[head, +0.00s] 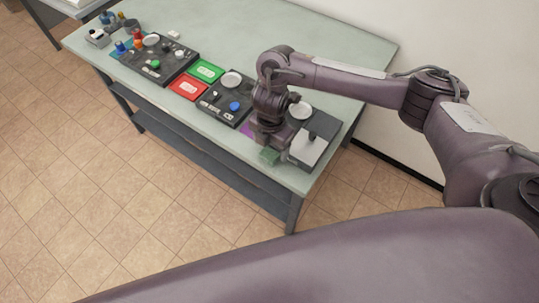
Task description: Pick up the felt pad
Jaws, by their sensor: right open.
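My right gripper (271,137) points down over the near edge of the table, at its right part. Its jaws are open, though the fingers are small and partly hidden by the wrist. A small green block-like piece (269,156) shows right at the gripper's lower end, by the table edge. A flat purple patch (247,130) shows just left of the gripper and is partly covered by it. I cannot tell for sure which of these is the felt pad, or whether the gripper touches either. My left gripper is out of the picture.
Black trays (160,60) with small parts, a green card (206,71) and a red card (188,86) lie to the left. A dark tray with a grey plate (309,146) lies right of my gripper. A wall stands behind.

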